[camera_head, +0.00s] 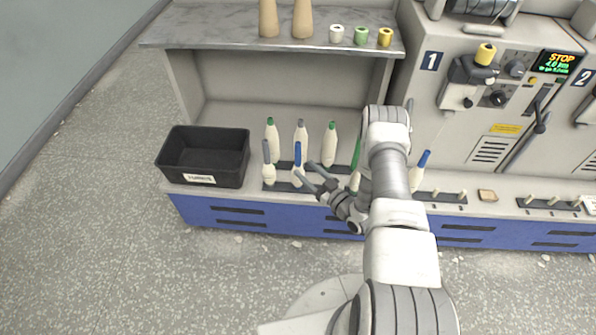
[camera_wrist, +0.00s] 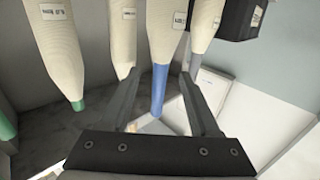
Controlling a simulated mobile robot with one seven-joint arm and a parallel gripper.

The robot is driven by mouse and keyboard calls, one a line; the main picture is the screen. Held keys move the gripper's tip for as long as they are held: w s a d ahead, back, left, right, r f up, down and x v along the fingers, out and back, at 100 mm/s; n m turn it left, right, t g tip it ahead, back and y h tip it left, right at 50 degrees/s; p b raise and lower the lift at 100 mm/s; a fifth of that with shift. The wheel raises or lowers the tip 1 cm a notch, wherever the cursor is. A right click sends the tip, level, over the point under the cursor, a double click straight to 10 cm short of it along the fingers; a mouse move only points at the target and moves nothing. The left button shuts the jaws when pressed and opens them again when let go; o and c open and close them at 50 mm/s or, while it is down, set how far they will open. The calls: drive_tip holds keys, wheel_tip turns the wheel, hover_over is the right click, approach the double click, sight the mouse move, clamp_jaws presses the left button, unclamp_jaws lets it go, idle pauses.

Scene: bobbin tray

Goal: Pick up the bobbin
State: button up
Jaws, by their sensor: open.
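Several cream bobbins with coloured tips stand upright on a dark peg tray (camera_head: 283,186) on the machine ledge. A blue-tipped bobbin (camera_head: 297,180) stands in the front row. My gripper (camera_head: 303,168) is open and reaches in from the right at the height of its blue tip. In the wrist view, which looks inverted, the blue-tipped bobbin (camera_wrist: 160,85) shows between my two fingers (camera_wrist: 158,72), with a gap on both sides. A grey-tipped bobbin (camera_head: 269,175) stands to its left. Green-tipped bobbins (camera_head: 271,140) stand behind.
A black bin (camera_head: 243,160) with a label sits left of the tray. An overhead shelf (camera_head: 260,42) holds cones and small spools. Another bobbin with a blue tip (camera_head: 418,170) stands right of my arm. The machine panel (camera_head: 505,90) is at the right.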

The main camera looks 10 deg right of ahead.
sight(300, 165)
drive_tip(key=b+x, duration=0.1)
drive_tip(key=x, duration=0.4)
clamp_jaws()
